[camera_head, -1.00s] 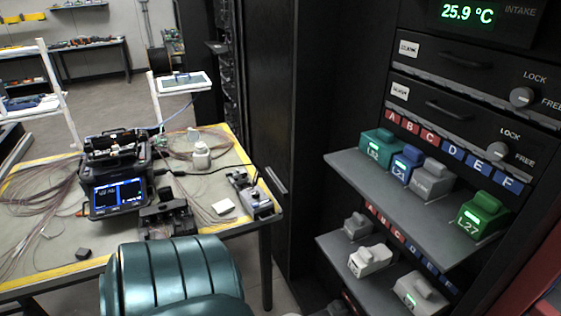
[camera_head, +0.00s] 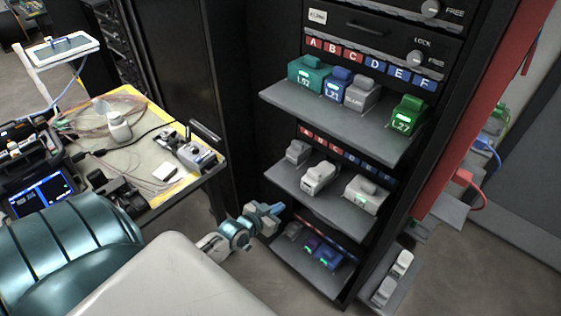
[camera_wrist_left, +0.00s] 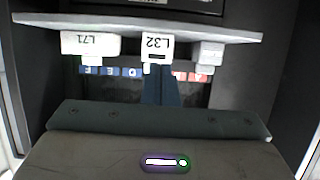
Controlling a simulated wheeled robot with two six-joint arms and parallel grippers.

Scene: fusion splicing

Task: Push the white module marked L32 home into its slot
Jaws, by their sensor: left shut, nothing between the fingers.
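The white module marked L32 (camera_head: 318,178) stands on the middle shelf of the rack (camera_head: 283,178), between a small grey module and a white one. Its label (camera_wrist_left: 157,45) shows upside down and central in the left wrist view. It sits nearer the shelf's front edge than the small grey module. My left gripper (camera_head: 275,209) is in front of the rack, just off the middle shelf's front edge. In the left wrist view its dark fingers (camera_wrist_left: 160,72) are together, empty, and line up with L32; whether they touch it I cannot tell. My right gripper is not in view.
The white module L71 (camera_wrist_left: 90,43) and the small grey module (camera_head: 298,152) flank L32. The upper shelf (camera_head: 340,118) with several coloured modules overhangs above. A lower shelf (camera_head: 300,250) holds dark modules. A workbench (camera_head: 185,190) stands at left.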

